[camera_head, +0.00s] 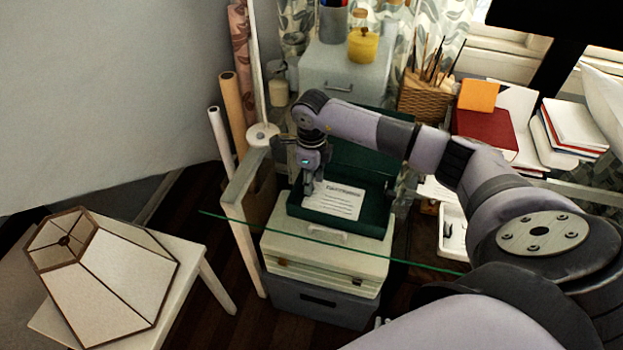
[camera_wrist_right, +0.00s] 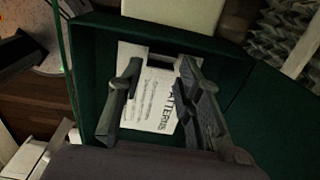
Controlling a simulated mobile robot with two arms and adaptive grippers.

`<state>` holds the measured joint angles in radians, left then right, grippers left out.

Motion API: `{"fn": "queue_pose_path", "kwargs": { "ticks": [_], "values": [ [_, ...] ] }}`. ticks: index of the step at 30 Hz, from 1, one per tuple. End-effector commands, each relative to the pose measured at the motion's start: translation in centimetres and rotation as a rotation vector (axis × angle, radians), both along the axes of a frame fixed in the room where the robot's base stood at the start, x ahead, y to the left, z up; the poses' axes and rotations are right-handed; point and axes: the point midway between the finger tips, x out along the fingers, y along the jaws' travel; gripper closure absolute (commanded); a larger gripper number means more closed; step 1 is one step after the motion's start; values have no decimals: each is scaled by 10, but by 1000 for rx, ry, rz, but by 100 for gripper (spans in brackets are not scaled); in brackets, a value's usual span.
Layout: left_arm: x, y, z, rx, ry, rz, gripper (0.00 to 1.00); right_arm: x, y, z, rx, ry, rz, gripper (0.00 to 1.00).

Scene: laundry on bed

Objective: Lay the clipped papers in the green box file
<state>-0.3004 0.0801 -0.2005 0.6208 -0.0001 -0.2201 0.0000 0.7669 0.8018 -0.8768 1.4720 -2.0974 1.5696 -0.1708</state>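The green box file (camera_head: 375,208) stands open on a stack of cases, its lid raised at the back; it also shows in the right wrist view (camera_wrist_right: 88,75). The white clipped papers (camera_head: 333,200), printed "PATTERNS", lie inside the box file. In the right wrist view the papers (camera_wrist_right: 150,88) have a dark clip (camera_wrist_right: 160,60) at one edge. My right gripper (camera_head: 308,186) is over the left part of the box. In the wrist view its fingers (camera_wrist_right: 160,68) are spread apart with the papers beyond them; no grip on the papers shows. My left gripper is out of view.
A glass edge (camera_head: 330,243) crosses in front of the box. Pale cases (camera_head: 325,262) are under it. A grey cabinet (camera_head: 340,75) with a yellow jar stands behind. A lampshade (camera_head: 105,270) lies at left; books (camera_head: 485,130) are at right.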

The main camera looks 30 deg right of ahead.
Motion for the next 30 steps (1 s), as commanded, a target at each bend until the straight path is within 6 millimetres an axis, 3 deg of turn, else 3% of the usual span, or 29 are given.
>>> {"fn": "queue_pose_path", "kwargs": {
  "ticks": [6,17,23,30],
  "values": [
    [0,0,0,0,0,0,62,0,0,0,0,0,0,51],
    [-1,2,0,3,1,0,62,0,0,4,0,0,0,51],
    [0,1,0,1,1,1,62,1,-1,34,-1,-5,0,51],
    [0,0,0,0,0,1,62,2,0,86,0,-5,-1,51]
  ]
}}
